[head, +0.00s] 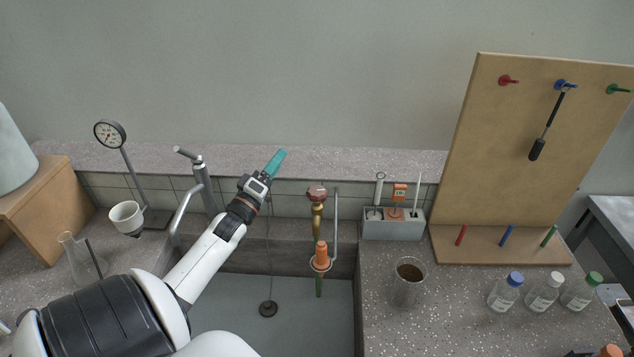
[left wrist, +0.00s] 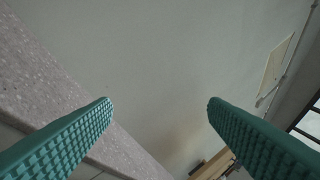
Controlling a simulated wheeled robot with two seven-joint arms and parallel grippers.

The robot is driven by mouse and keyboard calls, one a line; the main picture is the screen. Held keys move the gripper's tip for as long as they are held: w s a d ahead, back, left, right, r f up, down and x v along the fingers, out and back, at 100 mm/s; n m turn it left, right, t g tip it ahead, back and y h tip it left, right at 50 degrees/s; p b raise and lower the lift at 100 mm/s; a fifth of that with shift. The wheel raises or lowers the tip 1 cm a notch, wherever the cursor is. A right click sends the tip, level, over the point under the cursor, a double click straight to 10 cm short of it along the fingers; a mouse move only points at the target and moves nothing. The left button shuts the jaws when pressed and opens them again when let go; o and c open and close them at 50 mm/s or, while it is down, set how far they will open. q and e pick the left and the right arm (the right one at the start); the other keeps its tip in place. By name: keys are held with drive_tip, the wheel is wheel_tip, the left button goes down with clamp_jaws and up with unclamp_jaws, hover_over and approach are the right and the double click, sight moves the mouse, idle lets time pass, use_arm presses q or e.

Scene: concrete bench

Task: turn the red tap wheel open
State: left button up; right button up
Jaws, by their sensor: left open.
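The red tap wheel (head: 317,193) sits on top of a brass tap (head: 317,222) above the back of the sink. My left gripper (head: 277,160) is to the left of the wheel and a little higher in the head view, apart from it. Its teal fingers point up toward the wall. In the left wrist view the two ribbed fingers (left wrist: 160,105) are spread wide with nothing between them. The wheel does not show in that view. My right gripper is not in view.
A grey sink (head: 235,310) lies below the tap, with a steel faucet (head: 203,190) to its left. A grey holder (head: 392,226) and a glass beaker (head: 408,284) stand to the right. A pegboard (head: 535,150) and several capped bottles (head: 543,292) are further right.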

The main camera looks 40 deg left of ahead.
sight(317, 193)
use_arm(q)
drive_tip(key=d+f+m+g+h+b, duration=0.1)
drive_tip(key=f+m+h, duration=0.1)
drive_tip(key=m, duration=0.3)
drive_tip(key=d+f+m+g+h+b, duration=0.1)
drive_tip(key=d+f+m+h+b, duration=0.1)
drive_tip(key=m, duration=0.4)
drive_tip(key=d+f+m+g+h+b, duration=0.1)
drive_tip(key=d+f+m+h+b, duration=0.1)
drive_tip(key=m+h, duration=0.3)
drive_tip(key=shift+s+d+f+m, duration=0.1)
drive_tip(key=shift+s+f+m, duration=0.1)
drive_tip(key=shift+f, duration=0.25)
drive_tip(key=shift+s+d+f+m, duration=0.1)
drive_tip(key=shift+f+m, duration=0.1)
drive_tip(key=shift+f, duration=0.2)
drive_tip(key=shift+m+g+h, duration=0.4)
drive_tip(key=shift+m+g, duration=0.2)
drive_tip(key=x, duration=0.7)
drive_tip(key=shift+w+d+f, duration=0.25)
drive_tip(key=shift+f, duration=0.1)
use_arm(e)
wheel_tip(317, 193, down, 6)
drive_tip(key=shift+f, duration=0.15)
use_arm(q)
drive_tip(key=c, duration=0.9)
